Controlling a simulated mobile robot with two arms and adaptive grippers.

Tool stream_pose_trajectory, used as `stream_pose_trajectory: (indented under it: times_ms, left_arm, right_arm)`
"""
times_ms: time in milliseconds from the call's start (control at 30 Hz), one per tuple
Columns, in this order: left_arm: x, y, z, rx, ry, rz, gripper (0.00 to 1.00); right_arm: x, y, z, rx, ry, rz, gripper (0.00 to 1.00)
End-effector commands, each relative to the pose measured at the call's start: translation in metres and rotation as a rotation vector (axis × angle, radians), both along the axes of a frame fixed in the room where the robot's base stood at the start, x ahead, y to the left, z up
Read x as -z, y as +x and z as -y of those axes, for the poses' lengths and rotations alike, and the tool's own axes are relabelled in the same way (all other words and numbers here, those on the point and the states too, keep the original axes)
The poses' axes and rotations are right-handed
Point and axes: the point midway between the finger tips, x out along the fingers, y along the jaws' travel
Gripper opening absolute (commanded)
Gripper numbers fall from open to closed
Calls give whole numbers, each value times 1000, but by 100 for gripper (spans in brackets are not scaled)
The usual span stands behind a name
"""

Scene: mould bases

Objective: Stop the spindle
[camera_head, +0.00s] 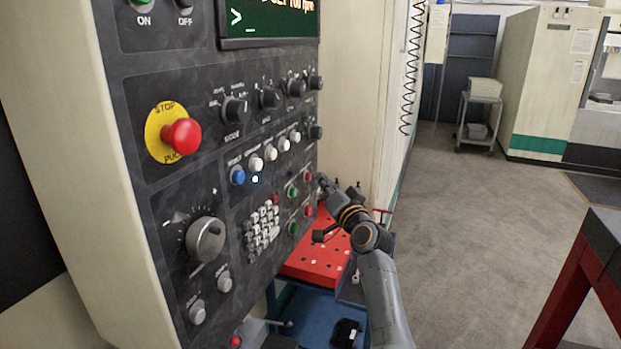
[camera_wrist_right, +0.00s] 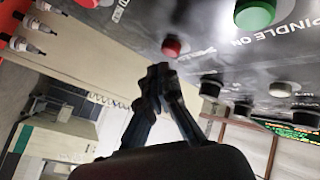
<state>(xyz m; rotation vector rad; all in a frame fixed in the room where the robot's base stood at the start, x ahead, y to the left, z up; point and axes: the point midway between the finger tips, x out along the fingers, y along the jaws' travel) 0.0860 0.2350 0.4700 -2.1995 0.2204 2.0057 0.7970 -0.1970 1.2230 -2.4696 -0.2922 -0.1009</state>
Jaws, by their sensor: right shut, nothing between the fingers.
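The control panel (camera_head: 222,180) fills the left of the head view. The upper red button (camera_head: 308,177) is beside my right gripper (camera_head: 322,182). In the right wrist view, my right gripper (camera_wrist_right: 158,72) is shut and empty, with its fingertips just short of a red button (camera_wrist_right: 171,47). I cannot tell whether they touch. A green button (camera_wrist_right: 255,13) labelled SPINDLE ON is near that red button. Another red button (camera_wrist_right: 85,2) sits at the upper left. My left gripper is not in view.
A big red stop button (camera_head: 182,136) on a yellow ring, knobs and a keypad (camera_head: 262,224) share the panel. A red plate with holes (camera_head: 318,262) is below my right arm. A cart (camera_head: 480,115) stands at the back.

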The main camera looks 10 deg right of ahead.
Motion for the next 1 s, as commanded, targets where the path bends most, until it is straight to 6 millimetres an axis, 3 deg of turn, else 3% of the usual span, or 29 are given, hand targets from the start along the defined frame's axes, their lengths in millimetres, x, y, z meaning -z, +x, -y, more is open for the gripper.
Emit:
stream_pose_trajectory:
  times_ms: [600,1000]
  left_arm:
    - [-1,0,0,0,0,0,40]
    - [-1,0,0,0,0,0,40]
  right_arm:
    - [0,-26,39,2,-1,0,0]
    - [0,-28,42,1,0,1,0]
